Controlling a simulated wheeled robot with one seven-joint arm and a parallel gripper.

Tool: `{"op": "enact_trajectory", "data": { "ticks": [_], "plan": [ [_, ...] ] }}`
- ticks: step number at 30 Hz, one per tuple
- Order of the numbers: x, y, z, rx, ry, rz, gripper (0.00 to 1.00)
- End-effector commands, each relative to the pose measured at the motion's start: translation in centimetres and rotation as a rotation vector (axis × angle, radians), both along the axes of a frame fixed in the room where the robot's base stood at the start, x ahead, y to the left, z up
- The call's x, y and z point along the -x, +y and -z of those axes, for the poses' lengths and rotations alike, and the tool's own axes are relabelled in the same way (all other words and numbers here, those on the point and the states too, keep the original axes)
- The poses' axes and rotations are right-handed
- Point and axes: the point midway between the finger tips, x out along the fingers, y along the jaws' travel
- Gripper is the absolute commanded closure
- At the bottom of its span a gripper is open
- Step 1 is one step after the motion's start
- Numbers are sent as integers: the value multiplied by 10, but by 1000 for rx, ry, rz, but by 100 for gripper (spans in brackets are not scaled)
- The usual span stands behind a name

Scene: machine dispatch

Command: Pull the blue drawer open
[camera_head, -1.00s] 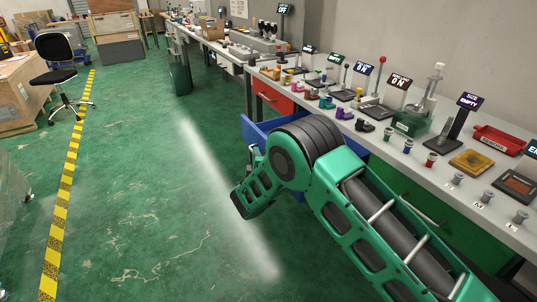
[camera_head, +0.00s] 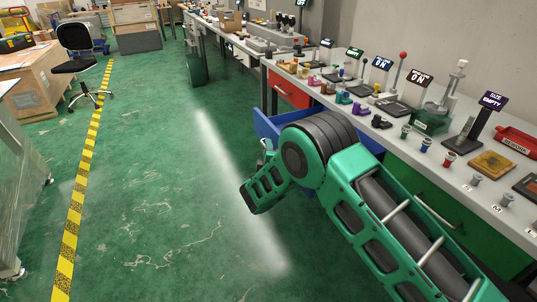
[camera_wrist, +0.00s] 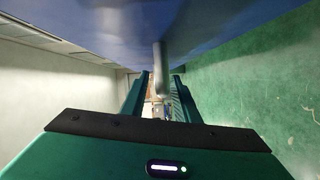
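The blue drawer (camera_head: 268,124) sticks out from under the workbench, in the head view just beyond my arm's round joint. My arm hides much of its front. In the wrist view its blue front (camera_wrist: 90,28) fills the top. Its silver bar handle (camera_wrist: 160,62) stands between the two green fingers of my gripper (camera_wrist: 160,88). The fingers lie close along both sides of the handle and look shut on it. In the head view the fingers are mostly hidden behind my wrist.
A red drawer (camera_head: 290,92) lies beyond the blue one, and a green drawer (camera_head: 435,205) is nearer. The workbench top (camera_head: 395,132) carries signs, coloured parts and fixtures. The green floor (camera_head: 150,210) to the left is clear up to the yellow-black line (camera_head: 75,215).

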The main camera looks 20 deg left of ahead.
Motion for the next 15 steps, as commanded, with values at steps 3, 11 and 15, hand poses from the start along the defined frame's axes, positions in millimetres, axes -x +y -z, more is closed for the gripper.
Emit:
{"op": "enact_trajectory", "data": {
  "ticks": [3, 11, 15],
  "plan": [
    [10, -3, 0, 2, 2, -2, 72],
    [55, -18, -3, 4, 2, -4, 72],
    [77, -26, -6, 3, 1, -3, 72]
  ]
}}
